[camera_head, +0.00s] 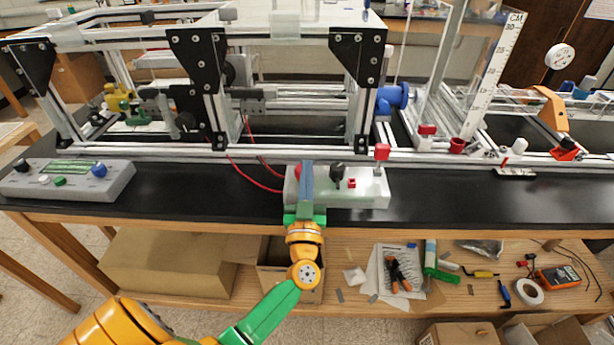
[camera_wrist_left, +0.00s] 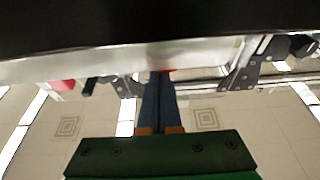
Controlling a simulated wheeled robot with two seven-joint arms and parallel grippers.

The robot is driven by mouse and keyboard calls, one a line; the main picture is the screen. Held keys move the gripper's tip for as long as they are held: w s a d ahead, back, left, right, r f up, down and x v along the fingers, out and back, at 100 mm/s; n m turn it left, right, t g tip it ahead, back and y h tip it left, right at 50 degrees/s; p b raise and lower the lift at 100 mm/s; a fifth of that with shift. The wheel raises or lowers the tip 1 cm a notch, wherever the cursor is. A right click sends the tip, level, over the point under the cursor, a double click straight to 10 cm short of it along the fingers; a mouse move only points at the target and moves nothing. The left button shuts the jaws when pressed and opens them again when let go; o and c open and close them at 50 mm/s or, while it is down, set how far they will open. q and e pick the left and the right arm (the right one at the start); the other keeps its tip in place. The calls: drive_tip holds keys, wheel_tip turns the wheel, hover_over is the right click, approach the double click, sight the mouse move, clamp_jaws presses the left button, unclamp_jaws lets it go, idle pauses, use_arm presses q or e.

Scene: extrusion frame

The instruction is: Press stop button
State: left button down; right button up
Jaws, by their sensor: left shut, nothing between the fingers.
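A pale control box (camera_head: 372,190) stands at the front edge of the black bench, with a black knob (camera_head: 337,172), a small red part (camera_head: 351,183) and a red-topped switch (camera_head: 382,152) on it. My left gripper (camera_head: 307,166) is shut and empty, its blue-grey fingers reaching over the box's left part and hiding what lies under them. In the left wrist view, the fingers (camera_wrist_left: 160,78) end at the box's pale edge (camera_wrist_left: 100,60), where a sliver of red (camera_wrist_left: 168,71) shows by the tips. I cannot tell whether they touch it. My right gripper is not in view.
The aluminium extrusion frame (camera_head: 250,152) stands behind the boxes, with red wires (camera_head: 255,178) between.

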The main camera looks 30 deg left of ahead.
use_arm(q)
drive_tip(key=shift+f, duration=0.1)
drive_tip(key=shift+s+f+b, duration=0.1)
drive_tip(key=shift+f+b, duration=0.35)
drive_tip(key=shift+f, duration=0.45)
drive_tip(key=shift+s+d+f, duration=0.1)
drive_tip(key=shift+s+d, duration=0.15)
drive_tip(key=shift+s, duration=0.05)
drive_tip(key=r+p, duration=0.4)
drive_tip(key=shift+w+r+p, duration=0.25)
drive_tip(key=shift+p, duration=0.1)
drive_tip(key=shift+s+r, duration=0.1)
drive_tip(key=shift+s, duration=0.15)
drive_tip(key=b+v, duration=0.2)
drive_tip(key=v, duration=0.8)
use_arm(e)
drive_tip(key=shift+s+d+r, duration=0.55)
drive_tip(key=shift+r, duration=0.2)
